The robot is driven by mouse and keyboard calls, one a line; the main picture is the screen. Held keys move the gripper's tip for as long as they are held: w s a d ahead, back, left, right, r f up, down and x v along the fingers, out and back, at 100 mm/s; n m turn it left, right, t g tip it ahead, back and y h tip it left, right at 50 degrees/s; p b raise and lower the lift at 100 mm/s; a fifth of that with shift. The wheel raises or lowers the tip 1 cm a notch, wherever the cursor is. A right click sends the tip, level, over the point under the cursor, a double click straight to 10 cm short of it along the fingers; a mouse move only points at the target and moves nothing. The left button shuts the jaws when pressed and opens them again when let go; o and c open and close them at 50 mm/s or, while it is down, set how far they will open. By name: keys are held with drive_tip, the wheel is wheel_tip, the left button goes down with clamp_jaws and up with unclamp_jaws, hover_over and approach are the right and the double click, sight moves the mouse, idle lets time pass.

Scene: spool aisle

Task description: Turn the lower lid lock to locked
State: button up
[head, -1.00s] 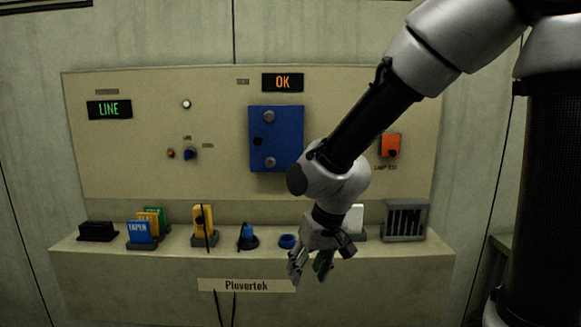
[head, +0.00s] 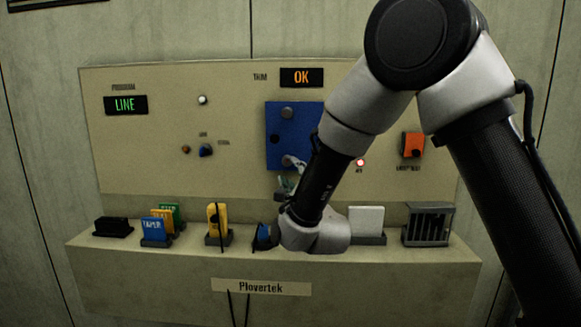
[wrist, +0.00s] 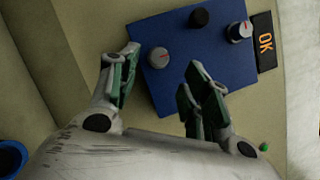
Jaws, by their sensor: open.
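The blue lid (head: 284,128) is on the panel, partly behind my arm. The lower lid lock, a grey round knob (wrist: 159,58), sits near the lid's lower edge. In the wrist view it lies just beyond and between my fingertips, with a small red mark on it. The upper lock (wrist: 240,31) is a similar knob with a red mark; it also shows in the head view (head: 287,113). My gripper (wrist: 161,68) is open and empty, facing the lower lock. In the head view my gripper (head: 289,178) is at the lid's lower edge, partly hidden; contact cannot be told.
A black knob (wrist: 199,18) is on the lid between the locks. The display (head: 301,77) reads OK. The ledge below holds a yellow part (head: 217,220), a white block (head: 366,221), a slotted grey box (head: 428,224) and coloured cards (head: 153,229). A small lamp (head: 360,162) glows red.

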sight(288, 163)
drive_tip(key=x, duration=0.5)
drive_tip(key=shift+w+a, duration=0.1)
drive_tip(key=shift+w, duration=0.2)
drive_tip(key=c, duration=1)
